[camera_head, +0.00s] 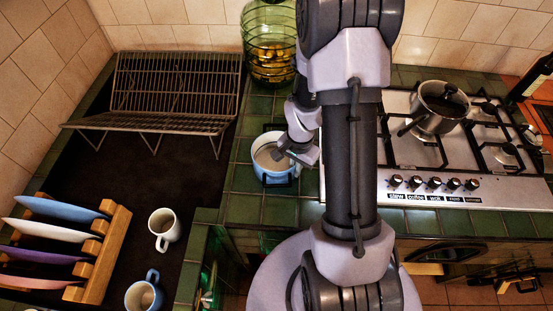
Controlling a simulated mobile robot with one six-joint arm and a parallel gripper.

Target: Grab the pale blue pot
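The pale blue pot (269,170) stands on the green tiled counter, between the dark sink area and the stove. Its inside is whitish, and a dark handle shows at its near right side. My gripper (287,157) is at the pot's right side, over or at its rim. The fingers are small and partly hidden by my own wrist, so I cannot tell whether they are open or closed on the rim. My arm hides the counter to the right of the pot.
A steel pot (437,108) sits on the gas stove (410,153) at right. A green glass jar (268,45) stands behind the pale blue pot. A wire rack (165,95), a wooden plate holder (106,255) with plates, a white mug (164,229) and a blue mug (144,295) are at left.

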